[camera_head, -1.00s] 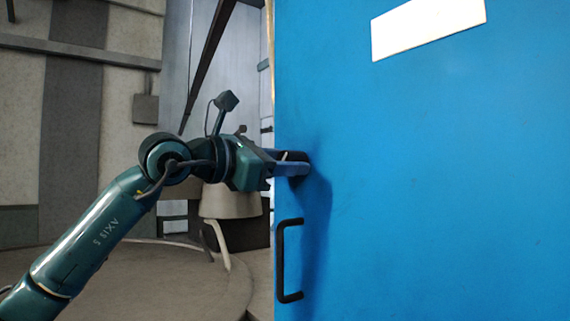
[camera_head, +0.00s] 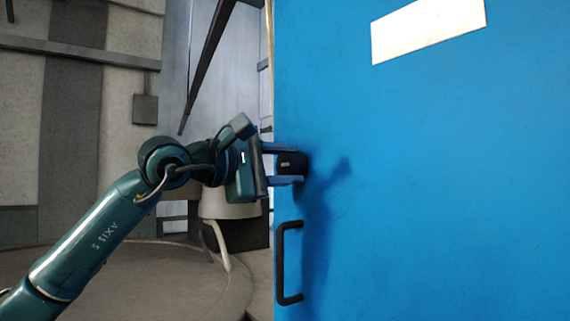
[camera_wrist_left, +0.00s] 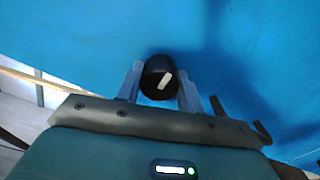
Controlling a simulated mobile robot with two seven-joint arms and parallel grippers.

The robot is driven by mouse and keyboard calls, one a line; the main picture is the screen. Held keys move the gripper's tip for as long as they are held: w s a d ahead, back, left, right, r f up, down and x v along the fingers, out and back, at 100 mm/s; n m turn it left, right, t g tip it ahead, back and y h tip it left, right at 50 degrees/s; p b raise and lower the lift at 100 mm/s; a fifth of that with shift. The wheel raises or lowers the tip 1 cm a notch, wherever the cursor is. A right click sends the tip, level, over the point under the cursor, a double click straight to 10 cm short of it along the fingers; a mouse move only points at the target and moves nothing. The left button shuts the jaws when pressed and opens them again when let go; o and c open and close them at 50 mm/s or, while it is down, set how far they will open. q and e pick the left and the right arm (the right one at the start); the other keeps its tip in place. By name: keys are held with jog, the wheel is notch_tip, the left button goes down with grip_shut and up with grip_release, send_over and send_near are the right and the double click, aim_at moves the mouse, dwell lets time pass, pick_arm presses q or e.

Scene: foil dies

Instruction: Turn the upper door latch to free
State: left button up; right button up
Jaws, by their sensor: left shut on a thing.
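The upper door latch (camera_head: 291,163) is a black knob with a pale mark, near the left edge of the blue door (camera_head: 430,190). My left gripper (camera_head: 286,166) is shut on the latch, one finger above it and one below it in the head view. In the left wrist view the dark round latch (camera_wrist_left: 158,77) sits between the two grey fingers (camera_wrist_left: 160,84), and its pale mark is tilted. My right gripper is in neither view.
A black pull handle (camera_head: 283,262) is on the door below the latch. A white plate (camera_head: 427,27) is higher on the door. Left of the door are a round platform (camera_head: 130,280) and a pale conical object (camera_head: 228,203).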

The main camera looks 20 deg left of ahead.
pick_arm(q)
jog(key=shift+m, duration=0.4)
jog(key=o, duration=1)
jog(key=shift+a, duration=0.1)
jog(key=shift+s+a, duration=0.2)
jog(key=shift+s, duration=0.1)
jog(key=b+v, duration=0.3)
jog(key=v, duration=0.9)
jog(key=shift+s, duration=0.15)
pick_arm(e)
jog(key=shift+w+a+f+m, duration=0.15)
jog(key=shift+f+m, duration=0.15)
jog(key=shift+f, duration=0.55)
pick_arm(q)
jog(key=shift+a, duration=0.1)
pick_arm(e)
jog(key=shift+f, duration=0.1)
